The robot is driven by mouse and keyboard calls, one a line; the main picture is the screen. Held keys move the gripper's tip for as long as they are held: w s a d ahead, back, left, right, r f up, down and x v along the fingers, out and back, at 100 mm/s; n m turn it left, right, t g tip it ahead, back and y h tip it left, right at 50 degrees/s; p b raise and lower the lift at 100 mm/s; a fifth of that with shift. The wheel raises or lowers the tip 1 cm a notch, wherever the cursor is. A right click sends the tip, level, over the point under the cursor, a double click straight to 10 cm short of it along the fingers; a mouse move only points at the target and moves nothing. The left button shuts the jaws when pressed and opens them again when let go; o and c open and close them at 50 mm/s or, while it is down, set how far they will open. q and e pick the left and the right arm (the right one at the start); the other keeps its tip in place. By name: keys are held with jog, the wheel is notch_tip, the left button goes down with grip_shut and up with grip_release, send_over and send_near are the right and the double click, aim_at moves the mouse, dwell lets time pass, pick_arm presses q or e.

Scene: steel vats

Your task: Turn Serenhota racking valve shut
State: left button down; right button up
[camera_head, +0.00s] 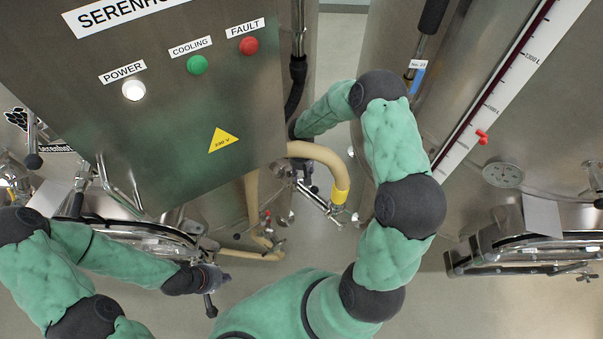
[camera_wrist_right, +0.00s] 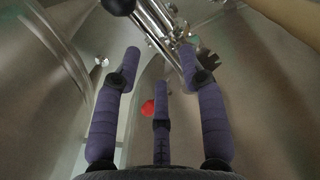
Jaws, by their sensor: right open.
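The vat with the panel labelled "SERENHO…" (camera_head: 150,110) fills the upper left of the head view; the label is cut off. Metal valve fittings (camera_head: 320,195) with a beige hose (camera_head: 325,160) sit low beside it. In the right wrist view, steel fittings (camera_wrist_right: 160,25) and a black ball knob (camera_wrist_right: 118,5) lie beyond my right gripper (camera_wrist_right: 160,65). Its three fingers are spread open and empty, apart from the fittings as far as I can tell. My left gripper (camera_head: 213,280) is small and partly unclear, low in front of the vat.
A second vat (camera_head: 510,130) with a level scale (camera_head: 495,95) stands on the right, with a hatch (camera_head: 530,250) below. The left vat has its own hatch (camera_head: 130,232). A red round thing (camera_wrist_right: 148,107) shows behind my right fingers. Bare floor lies between the vats.

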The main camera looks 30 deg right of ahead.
pick_arm(q)
jog(key=shift+r, duration=0.2)
pick_arm(e)
jog(key=shift+f, duration=1.2)
grip_shut()
pick_arm(q)
jog(key=shift+f, duration=0.15)
pick_arm(e)
jog(key=shift+a, duration=0.1)
